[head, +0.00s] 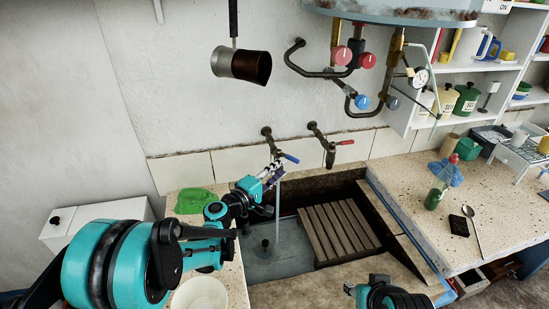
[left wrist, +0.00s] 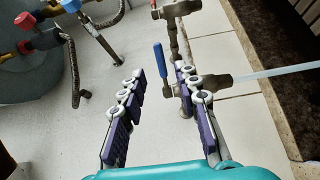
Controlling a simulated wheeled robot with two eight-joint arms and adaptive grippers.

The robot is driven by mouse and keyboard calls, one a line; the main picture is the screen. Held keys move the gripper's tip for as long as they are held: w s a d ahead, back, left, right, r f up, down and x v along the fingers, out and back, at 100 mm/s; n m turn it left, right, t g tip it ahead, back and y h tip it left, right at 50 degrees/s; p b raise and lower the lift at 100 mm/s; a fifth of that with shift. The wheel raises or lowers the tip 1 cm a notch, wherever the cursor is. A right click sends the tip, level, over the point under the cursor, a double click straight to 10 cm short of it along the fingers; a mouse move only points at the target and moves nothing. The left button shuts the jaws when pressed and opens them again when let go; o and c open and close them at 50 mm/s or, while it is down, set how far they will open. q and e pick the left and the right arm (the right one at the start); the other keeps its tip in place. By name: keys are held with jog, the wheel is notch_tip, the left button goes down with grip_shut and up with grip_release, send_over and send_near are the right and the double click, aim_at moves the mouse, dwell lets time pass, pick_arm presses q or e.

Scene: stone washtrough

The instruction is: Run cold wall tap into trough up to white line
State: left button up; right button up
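The cold wall tap with its blue lever (head: 289,158) is on the wall above the trough. A thin stream of water (head: 278,198) falls from it into the stone trough (head: 318,184). Shallow-looking water (head: 290,258) covers the visible trough floor; I cannot make out the white line. My left gripper (head: 272,174) is at the cold tap. In the left wrist view its fingers are apart (left wrist: 158,80), and the blue lever (left wrist: 159,62) shows between their tips, with no clear contact. My right gripper (head: 370,286) is low at the front edge, its fingers unclear.
A wall tap with a red lever (head: 344,143) is right of the cold one. A slatted wooden rack (head: 340,231) lies in the trough's right side. A dark upright piece (head: 265,244) stands in the water. A green cloth (head: 195,200) and pale bowl (head: 200,294) are at left.

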aim_at(291, 160)
pick_arm(q)
jog(key=b+x, duration=0.1)
jog(key=x, duration=0.6)
jog(key=shift+w+d+b, duration=0.15)
jog(key=shift+w+b, duration=0.15)
jog(key=shift+b, duration=0.05)
grip_shut()
